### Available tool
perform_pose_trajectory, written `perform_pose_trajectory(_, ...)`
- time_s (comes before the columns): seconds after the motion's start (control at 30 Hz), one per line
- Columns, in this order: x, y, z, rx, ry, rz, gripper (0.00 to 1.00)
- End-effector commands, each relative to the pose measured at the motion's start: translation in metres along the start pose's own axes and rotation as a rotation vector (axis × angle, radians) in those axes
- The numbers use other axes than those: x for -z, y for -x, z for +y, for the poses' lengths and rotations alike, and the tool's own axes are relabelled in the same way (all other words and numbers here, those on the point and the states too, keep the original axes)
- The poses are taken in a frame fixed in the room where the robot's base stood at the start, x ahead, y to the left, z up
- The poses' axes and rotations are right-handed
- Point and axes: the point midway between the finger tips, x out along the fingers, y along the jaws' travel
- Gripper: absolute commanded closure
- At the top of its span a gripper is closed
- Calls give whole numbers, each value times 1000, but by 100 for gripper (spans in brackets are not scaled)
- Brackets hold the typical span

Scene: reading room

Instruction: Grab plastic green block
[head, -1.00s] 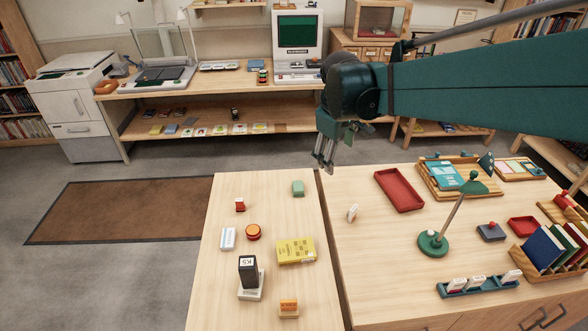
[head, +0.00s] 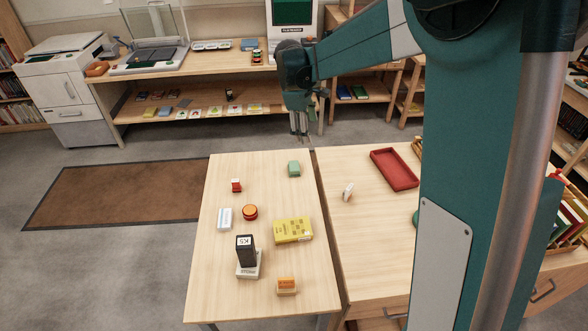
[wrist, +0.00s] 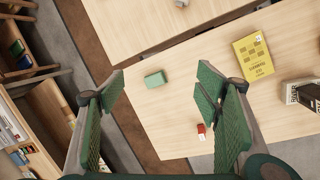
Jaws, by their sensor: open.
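The green block (head: 294,168) is a small pale-green piece lying near the far right corner of the left-hand table. It also shows in the wrist view (wrist: 155,79), ahead of my open fingers and apart from them. My gripper (head: 300,138) hangs just beyond the far edge of the table, above and behind the block in the head view. In the wrist view my gripper (wrist: 160,92) has its green-padded fingers wide apart with nothing between them.
On the same table (head: 215,273) are a red stamp (head: 236,185), an orange-red round tub (head: 250,212), a yellow book (head: 292,230), a black box on a white stand (head: 245,250) and an orange block (head: 287,285). A red tray (head: 394,169) lies on the right-hand table.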

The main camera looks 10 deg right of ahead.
Motion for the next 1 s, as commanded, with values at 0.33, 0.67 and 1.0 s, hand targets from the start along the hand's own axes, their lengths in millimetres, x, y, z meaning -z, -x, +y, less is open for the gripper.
perform_pose_trajectory(0.33,47,-54,19,29,142,-58,37)
perform_pose_trajectory(0.67,90,-110,29,61,273,-111,37)
perform_pose_trajectory(1.0,131,-172,30,99,406,-163,37)
